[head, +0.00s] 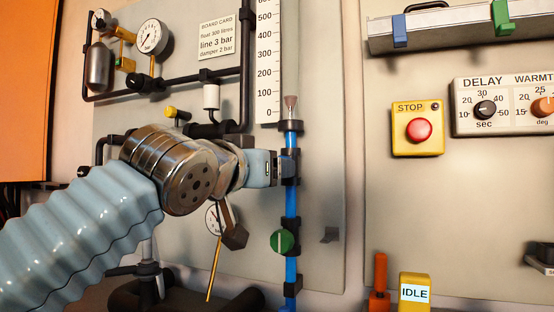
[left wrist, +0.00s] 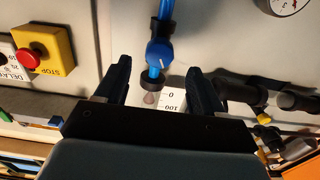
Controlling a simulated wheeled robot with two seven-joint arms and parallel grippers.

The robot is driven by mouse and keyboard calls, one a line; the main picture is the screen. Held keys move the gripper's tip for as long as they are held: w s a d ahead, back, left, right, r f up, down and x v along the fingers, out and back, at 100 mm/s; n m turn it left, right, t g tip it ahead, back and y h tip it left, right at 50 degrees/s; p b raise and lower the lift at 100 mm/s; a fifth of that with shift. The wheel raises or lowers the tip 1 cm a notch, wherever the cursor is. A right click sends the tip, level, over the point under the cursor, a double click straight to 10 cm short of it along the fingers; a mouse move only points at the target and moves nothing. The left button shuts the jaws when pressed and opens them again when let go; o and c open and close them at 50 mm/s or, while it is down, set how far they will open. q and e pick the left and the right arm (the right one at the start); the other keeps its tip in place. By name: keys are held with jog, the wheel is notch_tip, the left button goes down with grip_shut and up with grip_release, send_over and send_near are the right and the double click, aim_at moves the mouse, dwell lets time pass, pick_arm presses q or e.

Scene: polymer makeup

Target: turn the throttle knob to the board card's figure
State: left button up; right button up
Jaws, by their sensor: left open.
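The board card (head: 217,36) at the top reads float 300 litres, line 3 bar, damper 2 bar. A blue vertical pipe (head: 291,205) carries a round green knob (head: 282,242) with a pale upright line. In the left wrist view a blue knob (left wrist: 158,52) sits on the same pipe. No label shows which knob is the throttle. My left gripper (head: 286,168) is at the pipe above the green knob and hides the blue knob in the head view. In the left wrist view its fingers (left wrist: 160,85) are open, one either side of the pipe, with nothing gripped.
A white scale (head: 268,70) with a small cone float (head: 291,103) stands above the pipe. A pressure gauge (head: 153,37) is at upper left. A yellow STOP box (head: 418,142) and a DELAY panel (head: 497,107) are right. Black pipes crowd behind my arm.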

pick_arm(q)
jog(key=p+x, duration=0.1)
jog(key=x, duration=0.4)
jog(key=shift+w, duration=0.1)
pick_arm(e)
notch_tip(320, 180, up, 2)
pick_arm(q)
jog(key=c, duration=1)
jog(key=shift+c, duration=0.2)
